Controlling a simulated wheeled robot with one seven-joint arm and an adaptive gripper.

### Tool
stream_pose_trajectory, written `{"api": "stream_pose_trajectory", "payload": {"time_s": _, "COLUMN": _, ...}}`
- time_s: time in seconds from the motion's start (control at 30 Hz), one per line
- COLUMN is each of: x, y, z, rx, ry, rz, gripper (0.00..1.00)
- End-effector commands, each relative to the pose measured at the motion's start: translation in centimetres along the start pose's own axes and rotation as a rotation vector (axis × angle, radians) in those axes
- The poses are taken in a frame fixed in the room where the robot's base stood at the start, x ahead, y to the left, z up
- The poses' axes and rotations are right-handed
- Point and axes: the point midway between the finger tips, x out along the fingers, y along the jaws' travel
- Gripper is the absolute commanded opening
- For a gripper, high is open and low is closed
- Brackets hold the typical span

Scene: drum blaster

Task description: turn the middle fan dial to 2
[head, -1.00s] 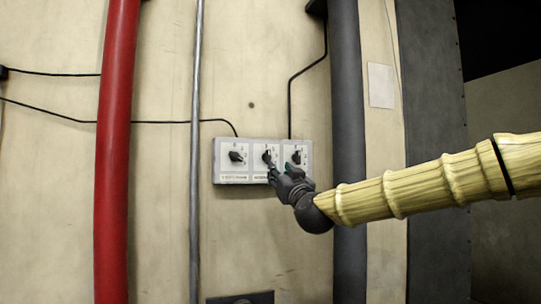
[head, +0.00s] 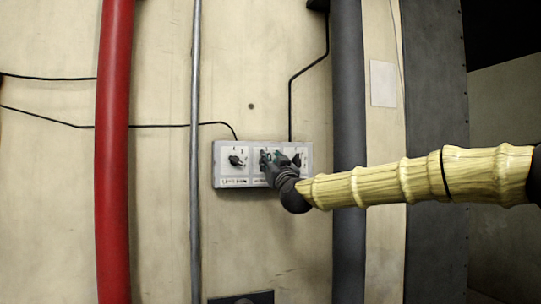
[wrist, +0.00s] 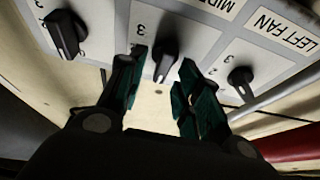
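The control panel (head: 219,178) is a grey box on the wall with three black dials. In the wrist view, which is upside down, the middle fan dial (wrist: 166,52) is between the two fingertips of my gripper (wrist: 162,70). The fingers are apart, with a gap on each side of the knob. In the head view my gripper (head: 269,160) covers most of the middle dial. A "3" shows beside this dial, but I cannot tell its exact setting. The left fan dial (wrist: 241,82) and the right dial (wrist: 66,33) flank it.
A red pipe (head: 113,150) and a thin grey conduit (head: 195,120) run down the wall left of the panel. A thick dark pipe (head: 348,110) stands to its right. Black cables (head: 291,105) lead to the panel top. The wall below the panel is mostly bare.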

Motion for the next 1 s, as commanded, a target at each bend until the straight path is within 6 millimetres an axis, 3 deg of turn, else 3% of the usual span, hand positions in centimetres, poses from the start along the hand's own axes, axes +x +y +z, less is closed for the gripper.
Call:
{"api": "stream_pose_trajectory", "payload": {"time_s": 0.4, "x": 0.61, "y": -0.03, "z": 0.05, "rx": 0.000, "ry": 0.000, "rz": -0.001, "gripper": 0.34}}
{"api": "stream_pose_trajectory", "payload": {"time_s": 0.6, "x": 0.61, "y": -0.01, "z": 0.05, "rx": 0.000, "ry": 0.000, "rz": 0.000, "gripper": 0.00}}
{"api": "stream_pose_trajectory", "payload": {"time_s": 1.0, "x": 0.61, "y": 0.06, "z": -0.03, "rx": 0.011, "ry": 0.002, "rz": 0.006, "gripper": 0.00}}
